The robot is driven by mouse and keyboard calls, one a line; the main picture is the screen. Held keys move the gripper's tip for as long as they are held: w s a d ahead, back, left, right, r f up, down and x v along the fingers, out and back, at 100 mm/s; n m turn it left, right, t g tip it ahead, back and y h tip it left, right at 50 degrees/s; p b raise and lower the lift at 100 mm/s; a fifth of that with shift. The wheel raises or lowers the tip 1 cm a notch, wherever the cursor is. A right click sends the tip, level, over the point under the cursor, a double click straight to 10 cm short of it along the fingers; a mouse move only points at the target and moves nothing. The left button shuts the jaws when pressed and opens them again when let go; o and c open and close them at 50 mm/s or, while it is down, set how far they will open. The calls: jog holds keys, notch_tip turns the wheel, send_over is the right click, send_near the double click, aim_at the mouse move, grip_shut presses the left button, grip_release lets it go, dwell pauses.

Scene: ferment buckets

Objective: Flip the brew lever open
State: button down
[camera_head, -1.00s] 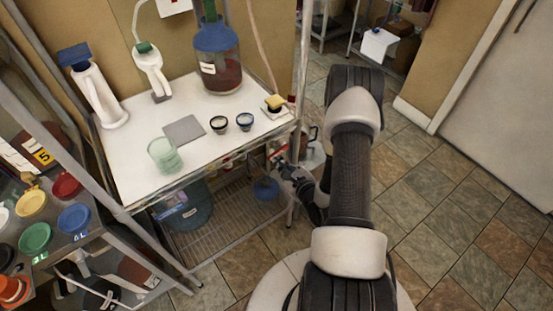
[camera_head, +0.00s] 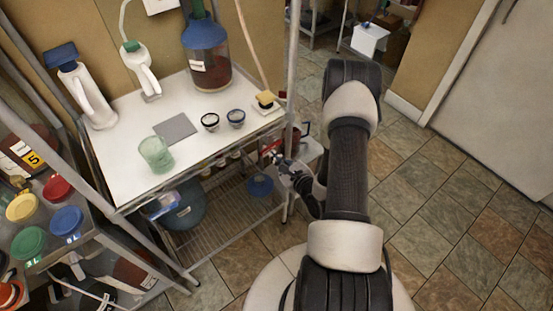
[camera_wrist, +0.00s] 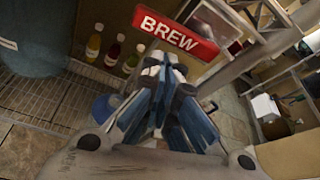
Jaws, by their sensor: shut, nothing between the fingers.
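A red tag with the white word BREW (camera_wrist: 180,34) fills the upper middle of the wrist view, tilted. It shows small as a red piece (camera_head: 270,149) by the front right corner of the white table in the head view. My gripper (camera_wrist: 165,68) is shut and empty, its fingertips just below the tag in the picture. I cannot tell whether they touch it. In the head view my gripper (camera_head: 280,160) is close to the red piece. The lever's pivot and far side are hidden.
The white table (camera_head: 115,160) carries a big blue-topped jar (camera_head: 207,60), a green cup (camera_head: 156,154) and two small dark bowls. A wire shelf below holds a blue bucket (camera_head: 260,186). Several bottles (camera_wrist: 112,55) stand left of my gripper. Tiled floor is clear at right.

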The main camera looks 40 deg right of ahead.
notch_tip(320, 180, down, 4)
jog(key=b, duration=0.3)
jog(key=p+v, duration=0.3)
jog(key=v, duration=0.7)
jog(key=shift+d, duration=0.5)
jog(key=shift+r, duration=0.1)
